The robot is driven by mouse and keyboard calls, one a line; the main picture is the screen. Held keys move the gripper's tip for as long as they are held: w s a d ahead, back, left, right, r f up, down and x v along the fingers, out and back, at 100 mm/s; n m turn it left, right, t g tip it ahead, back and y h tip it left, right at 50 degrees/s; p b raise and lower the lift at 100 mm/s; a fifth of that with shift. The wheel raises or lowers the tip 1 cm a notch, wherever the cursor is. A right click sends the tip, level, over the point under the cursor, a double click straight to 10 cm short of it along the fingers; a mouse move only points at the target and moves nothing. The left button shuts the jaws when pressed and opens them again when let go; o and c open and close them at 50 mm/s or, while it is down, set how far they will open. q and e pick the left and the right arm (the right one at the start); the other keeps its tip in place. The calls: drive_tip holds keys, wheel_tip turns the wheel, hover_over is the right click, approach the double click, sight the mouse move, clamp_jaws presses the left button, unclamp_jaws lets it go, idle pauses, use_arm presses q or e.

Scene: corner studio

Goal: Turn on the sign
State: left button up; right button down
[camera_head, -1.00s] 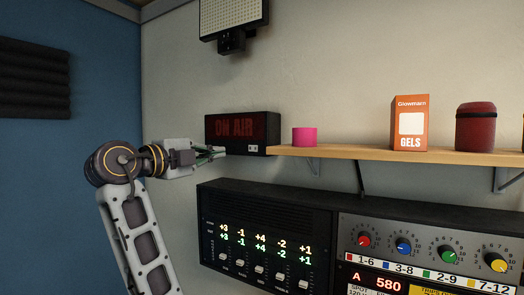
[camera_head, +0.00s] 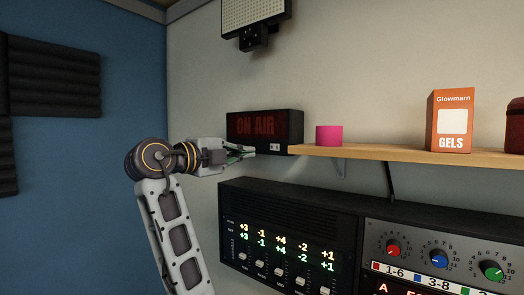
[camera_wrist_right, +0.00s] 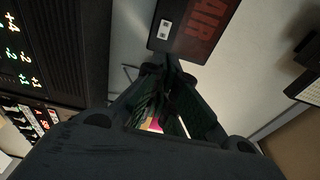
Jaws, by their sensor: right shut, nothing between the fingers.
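The sign, a black box with dull, dark red "ON AIR" letters (camera_head: 264,126), stands at the left end of the shelf in the head view. A small white switch plate (camera_head: 275,147) sits at the lower right of its front. My right gripper (camera_head: 252,150) is shut and empty, in front of the sign's lower edge just left of the switch. In the right wrist view the sign (camera_wrist_right: 207,30) and the switch (camera_wrist_right: 164,29) lie beyond the shut fingers (camera_wrist_right: 168,62). I cannot tell whether the fingertips touch the sign. My left gripper is not in view.
Below is a black fader panel (camera_head: 288,225) beside a knob panel (camera_head: 440,240). A light panel (camera_head: 256,15) hangs above.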

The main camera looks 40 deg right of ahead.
drive_tip(key=p, duration=0.4)
approach(283, 148)
drive_tip(key=d, duration=0.3)
drive_tip(key=shift+w+d+r+p, duration=0.15)
drive_tip(key=shift+d+p, duration=0.1)
drive_tip(key=shift+d, duration=0.25)
drive_tip(key=shift+w+d+f+p, duration=0.1)
drive_tip(key=shift+w+d+p, duration=0.1)
drive_tip(key=shift+d, duration=0.3)
drive_tip(key=shift+w+d+r+p, duration=0.1)
drive_tip(key=shift+d+p, duration=0.15)
drive_tip(key=shift+d, duration=0.25)
